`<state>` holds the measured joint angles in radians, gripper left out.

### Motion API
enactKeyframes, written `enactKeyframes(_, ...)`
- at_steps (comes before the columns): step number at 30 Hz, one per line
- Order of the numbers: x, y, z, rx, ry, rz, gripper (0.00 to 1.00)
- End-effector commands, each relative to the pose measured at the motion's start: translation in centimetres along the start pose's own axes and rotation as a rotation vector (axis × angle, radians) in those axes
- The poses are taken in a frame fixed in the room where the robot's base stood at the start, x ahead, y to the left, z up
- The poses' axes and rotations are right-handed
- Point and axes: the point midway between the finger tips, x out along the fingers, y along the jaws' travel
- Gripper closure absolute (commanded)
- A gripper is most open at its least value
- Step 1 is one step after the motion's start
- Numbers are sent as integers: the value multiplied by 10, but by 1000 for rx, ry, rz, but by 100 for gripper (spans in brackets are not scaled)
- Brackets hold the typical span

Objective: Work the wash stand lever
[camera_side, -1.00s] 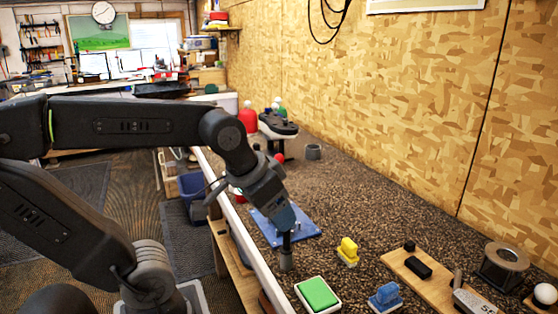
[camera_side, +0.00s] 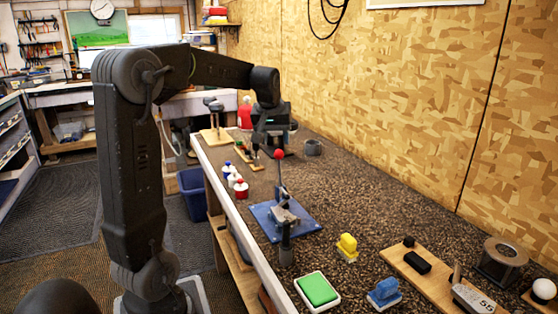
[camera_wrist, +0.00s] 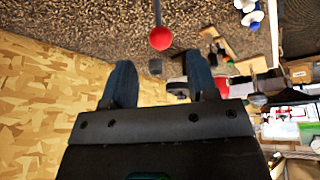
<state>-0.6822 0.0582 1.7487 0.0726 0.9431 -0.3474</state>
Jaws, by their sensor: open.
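The wash stand has a blue base plate (camera_side: 262,222), a grey clamp body (camera_side: 284,212) and an upright lever (camera_side: 281,176) topped by a red ball (camera_side: 279,154). A dark grey post (camera_side: 286,248) stands at its front edge. My gripper (camera_side: 267,150) is high at the far side of the stand, near the ball. In the wrist view my gripper (camera_wrist: 160,78) is open and empty, its two dark fingers apart. There the red ball (camera_wrist: 161,38) shows beyond the fingertips, centred on the gap between them, with part of the rod above it.
White, red and blue bottles (camera_side: 236,182) stand left of the stand by the bench edge. A yellow clip (camera_side: 347,248), a green pad (camera_side: 317,290) and a blue block (camera_side: 385,294) lie in front. A wooden board (camera_side: 430,276) is at right.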

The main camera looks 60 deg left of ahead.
Motion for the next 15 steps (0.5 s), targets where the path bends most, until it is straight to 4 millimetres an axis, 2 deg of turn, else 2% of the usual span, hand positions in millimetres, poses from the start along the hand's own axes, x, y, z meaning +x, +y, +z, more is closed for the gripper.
enactKeyframes(1, 13, 0, 1, 0, -6, -2, 47)
enactKeyframes(6, 48, 0, 1, 1, -5, -1, 47)
enactKeyframes(12, 78, 0, 1, 1, -2, 0, 47)
enactKeyframes(15, 87, 0, 1, 1, -2, 0, 47)
